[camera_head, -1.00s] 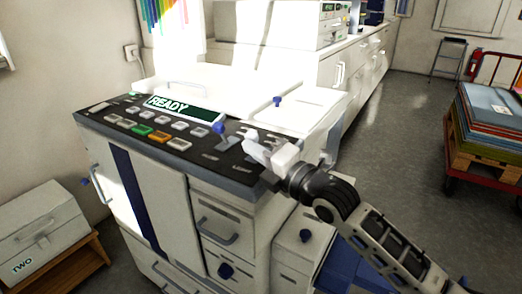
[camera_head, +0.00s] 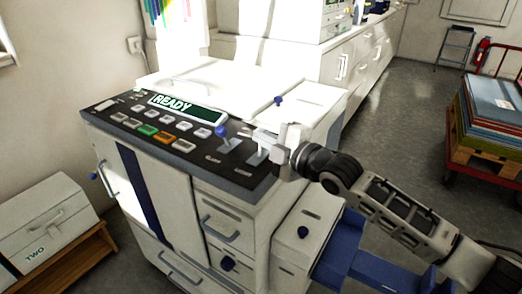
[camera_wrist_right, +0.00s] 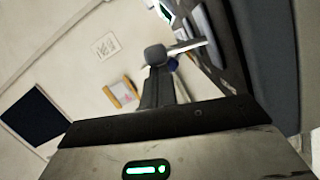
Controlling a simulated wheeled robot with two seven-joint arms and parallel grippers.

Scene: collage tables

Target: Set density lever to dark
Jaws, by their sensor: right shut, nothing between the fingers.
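The copier's dark control panel (camera_head: 150,122) carries a green READY display (camera_head: 187,107), several buttons and lever plates at its right end. A lever with a blue knob (camera_head: 221,132) stands upright on a pale plate there. A blue knob (camera_wrist_right: 172,62) also shows in the right wrist view, partly behind the finger. A second pale plate (camera_head: 256,157) lies to its right, partly below my gripper. My right gripper (camera_head: 251,134) is shut and empty over the panel's right end, its tips just right of the blue knob. Contact cannot be told. The small panel labels are unreadable. My left gripper is out of view.
The copier's white lid (camera_head: 225,80) rises behind the panel, with another blue knob (camera_head: 278,100) on top. Blue trays (camera_head: 375,268) stick out at the lower right. A box marked TWO (camera_head: 45,222) sits on a shelf at left.

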